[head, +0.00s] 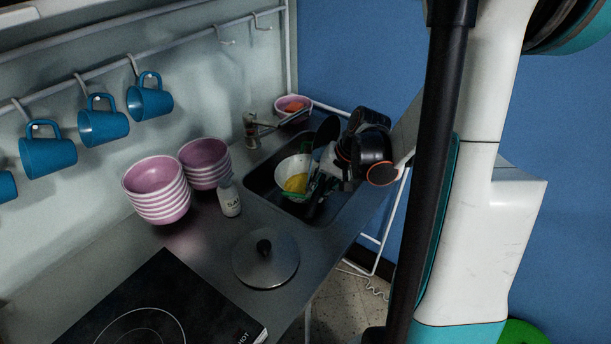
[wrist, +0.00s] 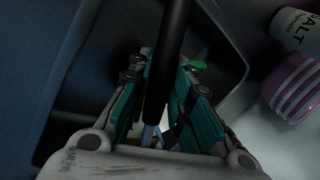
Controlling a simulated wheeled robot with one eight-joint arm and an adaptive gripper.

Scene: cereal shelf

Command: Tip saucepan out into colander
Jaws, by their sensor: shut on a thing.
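My gripper (head: 335,160) is over the sink at the back right of the counter. In the wrist view my gripper (wrist: 166,68) is shut on a black handle (wrist: 172,45), with a teal-padded finger on each side. In the head view a dark rounded shape (head: 327,130) at my gripper looks like the saucepan, tilted; its inside is hidden. A white bowl-shaped vessel (head: 282,178), likely the colander, stands in the sink just left of my gripper. Something yellow (head: 296,183) shows in it. I cannot tell whether pan and colander touch.
The dark sink (head: 262,180) also holds green and dark items. A salt shaker (head: 230,198), stacked pink bowls (head: 160,205) and a lid (head: 265,262) stand left and in front. A pink bowl with orange contents (head: 293,104) is behind the sink. Blue mugs (head: 103,125) hang on the rail.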

